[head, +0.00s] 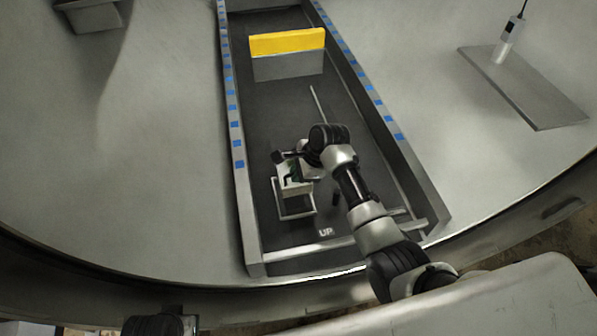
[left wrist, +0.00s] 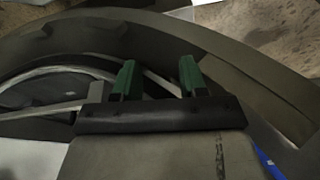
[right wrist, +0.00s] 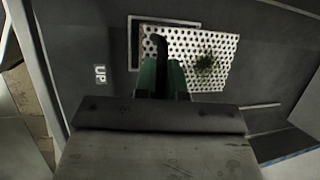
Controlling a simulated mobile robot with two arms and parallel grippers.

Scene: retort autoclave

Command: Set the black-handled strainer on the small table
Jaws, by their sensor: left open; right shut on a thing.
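The strainer (right wrist: 222,48) has a white perforated body with a dark green patch on it. In the right wrist view its black handle (right wrist: 165,38) rises between my right gripper's (right wrist: 163,78) green fingers, which are shut on it. In the head view my right gripper (head: 290,172) is at the strainer, inside the long dark trough. A pale open square frame (head: 297,206) is beside the strainer; I cannot tell if they are joined. I cannot tell surely which surface is the small table. My left gripper (left wrist: 160,78) is open and empty, away from the strainer.
The trough has raised walls (head: 233,130) with blue marks and a yellow-topped block (head: 287,42) at its far end. A thin rod and a small dark piece lie inside. A grey slab (head: 540,98) with a white cylinder (head: 503,50) is at the right.

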